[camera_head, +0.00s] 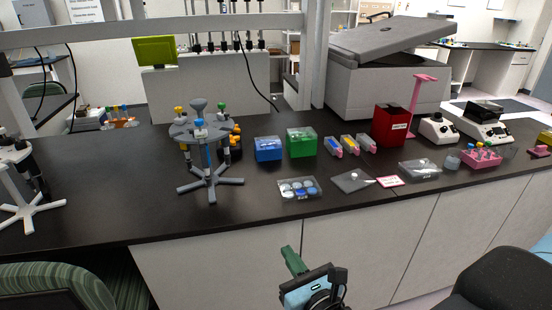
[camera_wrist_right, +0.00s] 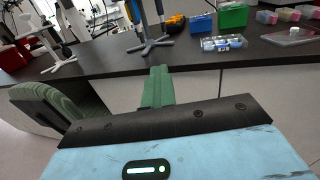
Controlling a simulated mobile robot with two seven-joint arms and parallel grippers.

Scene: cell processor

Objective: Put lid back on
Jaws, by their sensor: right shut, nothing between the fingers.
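A clear multi-well plate (camera_head: 298,188) with pale blue round wells lies near the front edge of the black bench; its wells look uncovered. A flat grey translucent piece (camera_head: 352,181) with a small pale spot on top, which may be the lid, lies flat just right of the plate. Both show at the upper right of the right wrist view, the plate (camera_wrist_right: 222,43) and the flat piece (camera_wrist_right: 290,36). My right gripper (camera_head: 290,259), with green fingers, is shut and empty in front of the bench, below and apart from the plate. My left gripper is not in view.
Blue (camera_head: 268,149) and green (camera_head: 301,142) boxes stand behind the plate. A grey pipette stand (camera_head: 209,182) is to its left; a clear box (camera_head: 420,169) and pink rack (camera_head: 481,158) are to the right. A chair (camera_head: 500,285) is at front right.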

